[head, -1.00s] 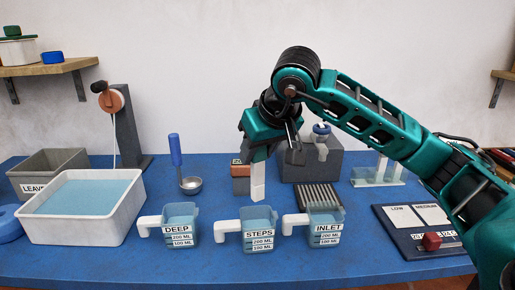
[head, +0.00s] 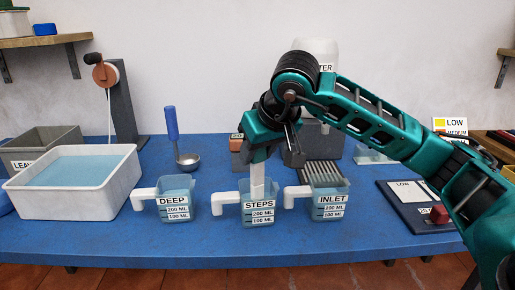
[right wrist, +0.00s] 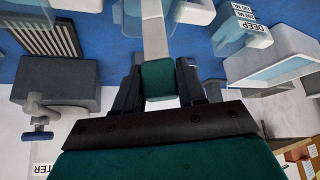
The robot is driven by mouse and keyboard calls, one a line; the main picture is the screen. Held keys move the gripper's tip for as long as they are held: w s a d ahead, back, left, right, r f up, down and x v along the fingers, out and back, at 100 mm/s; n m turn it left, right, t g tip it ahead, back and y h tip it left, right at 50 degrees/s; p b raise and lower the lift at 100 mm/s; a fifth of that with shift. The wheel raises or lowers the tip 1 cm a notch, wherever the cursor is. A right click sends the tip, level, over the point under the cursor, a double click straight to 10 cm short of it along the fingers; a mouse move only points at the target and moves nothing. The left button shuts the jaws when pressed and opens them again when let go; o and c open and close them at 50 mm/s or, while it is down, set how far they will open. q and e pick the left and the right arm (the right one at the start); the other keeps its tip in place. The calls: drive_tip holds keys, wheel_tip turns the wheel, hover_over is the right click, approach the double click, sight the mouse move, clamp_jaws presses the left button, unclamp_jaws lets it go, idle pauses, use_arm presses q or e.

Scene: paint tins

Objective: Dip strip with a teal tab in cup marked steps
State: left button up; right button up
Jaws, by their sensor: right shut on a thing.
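The strip (head: 257,182) is white and hangs upright from my right gripper (head: 258,155). Its teal tab (right wrist: 158,80) is clamped between the two fingers in the right wrist view. The cup marked STEPS (head: 258,219) is a blue measuring cup with a white handle on its left, in the middle of the front row. The strip's lower part reaches down past the rim into this cup; its tip is hidden behind the label, so its depth in the liquid cannot be told. My left gripper is not in view.
The DEEP cup (head: 177,203) stands left and the INLET cup (head: 330,199) close right. A white tub (head: 70,200) of blue liquid is at the left. A dark ribbed rack (head: 322,173) stands behind INLET. A board with a red block (head: 438,214) lies right.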

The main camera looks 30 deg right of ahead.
sight(259, 169)
drive_tip(key=shift+f+b, duration=1.85)
drive_tip(key=shift+f, duration=0.75)
drive_tip(key=shift+f, duration=0.2)
drive_tip(key=shift+r, duration=0.2)
idle(0.3)
